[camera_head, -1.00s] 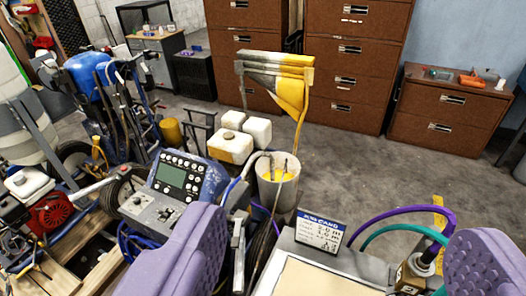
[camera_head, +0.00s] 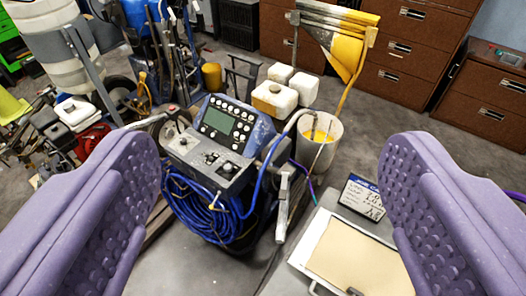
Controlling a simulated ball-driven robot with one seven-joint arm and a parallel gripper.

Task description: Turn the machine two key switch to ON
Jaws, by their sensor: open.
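A blue and grey line striper (camera_head: 228,140) stands at the middle of the view, with a green-grey screen, several round buttons and a lower grey panel (camera_head: 205,162) carrying small knobs and switches. I cannot tell which of these is the key switch, or whether this is machine two; no label is readable. My gripper (camera_head: 275,190) has two purple ridged fingers spread wide at the left and right. It is open and empty, nearer to me than the machine and apart from it.
A coiled blue hose (camera_head: 205,208) hangs below the panel. A paint bucket (camera_head: 318,140), white containers (camera_head: 275,97) and a lever handle (camera_head: 283,200) stand close by. A tray (camera_head: 350,255) and a small sign (camera_head: 362,197) are at the front right. Brown cabinets (camera_head: 482,90) line the back.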

